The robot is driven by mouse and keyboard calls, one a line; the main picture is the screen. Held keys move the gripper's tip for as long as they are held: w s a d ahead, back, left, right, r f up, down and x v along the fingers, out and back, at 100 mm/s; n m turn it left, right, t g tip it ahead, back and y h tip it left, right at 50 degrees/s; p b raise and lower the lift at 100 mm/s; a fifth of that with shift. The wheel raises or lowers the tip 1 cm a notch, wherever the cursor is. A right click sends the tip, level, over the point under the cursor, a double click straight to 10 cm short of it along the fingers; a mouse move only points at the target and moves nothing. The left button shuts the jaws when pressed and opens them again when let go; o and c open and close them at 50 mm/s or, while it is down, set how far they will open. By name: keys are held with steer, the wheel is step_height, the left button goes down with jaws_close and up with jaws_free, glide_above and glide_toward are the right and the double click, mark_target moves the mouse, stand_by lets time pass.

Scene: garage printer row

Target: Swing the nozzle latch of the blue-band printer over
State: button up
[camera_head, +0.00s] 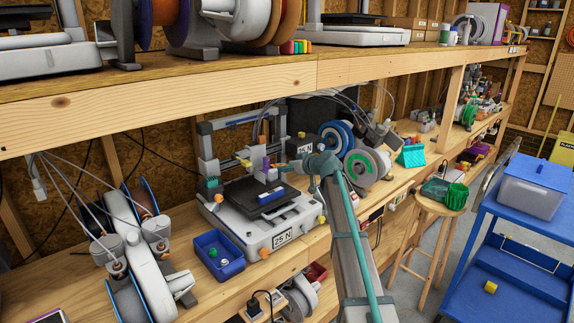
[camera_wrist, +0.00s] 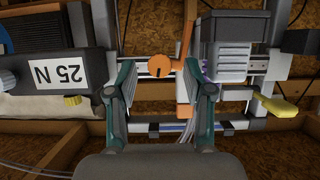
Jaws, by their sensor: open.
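The printer (camera_head: 245,215) marked 25 N stands on the lower shelf, with a grey gantry and a dark bed; I cannot make out a blue band for certain. In the head view my gripper (camera_head: 300,167) is by the print head; contact is unclear.
A blue bin (camera_head: 218,252) stands left of the printer. Spools (camera_head: 362,165) stand to its right. The upper shelf (camera_head: 300,80) runs above. A wooden stool (camera_head: 430,210) and a blue cart (camera_head: 510,245) stand on the right.

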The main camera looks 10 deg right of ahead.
steer(key=shift+w+a+f, duration=0.2)
steer(key=shift+w, duration=0.1)
jaws_close()
